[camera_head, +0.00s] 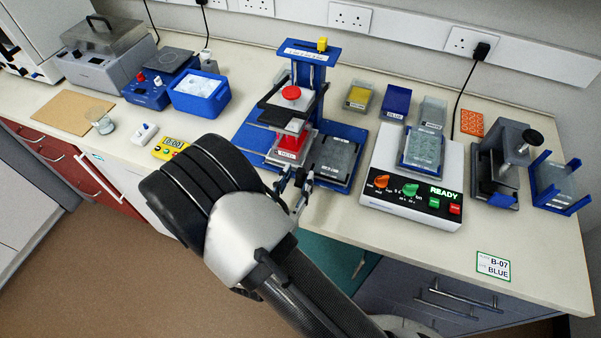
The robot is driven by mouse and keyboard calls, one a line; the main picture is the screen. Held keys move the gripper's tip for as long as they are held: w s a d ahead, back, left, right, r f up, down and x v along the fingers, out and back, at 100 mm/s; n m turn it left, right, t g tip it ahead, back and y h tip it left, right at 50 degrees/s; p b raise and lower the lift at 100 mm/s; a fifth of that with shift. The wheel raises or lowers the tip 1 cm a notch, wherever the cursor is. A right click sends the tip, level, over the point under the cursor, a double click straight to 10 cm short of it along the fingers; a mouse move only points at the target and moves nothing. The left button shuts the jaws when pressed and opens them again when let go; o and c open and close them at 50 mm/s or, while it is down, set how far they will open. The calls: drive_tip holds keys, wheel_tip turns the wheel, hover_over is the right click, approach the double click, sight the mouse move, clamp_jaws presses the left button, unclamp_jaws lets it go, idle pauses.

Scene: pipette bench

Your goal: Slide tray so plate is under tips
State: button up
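A pipetting station with a blue column (318,70) stands near the bench's middle. Its dark head carries a red knob (291,92). A pale block and a red labelled piece (291,142) show below the head; the tips themselves cannot be made out. A blue-edged tray (340,184) on the station's base bears a grey plate (336,156), to the right of the red piece, not under the head. My gripper (296,180) is at the station's front edge, close to the tray and red piece. Its fingers appear apart; contact cannot be told. My wrist hides part of the front edge.
A white READY instrument (410,195) with another plate (423,150) stands close on the right. Small bins, including a blue one (396,100), stand behind it. A yellow timer (171,148) and blue ice box (200,92) are left.

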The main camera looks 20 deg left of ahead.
sight(298, 177)
drive_tip(key=shift+w+d, duration=0.1)
drive_tip(key=shift+w, duration=1.4)
clamp_jaws()
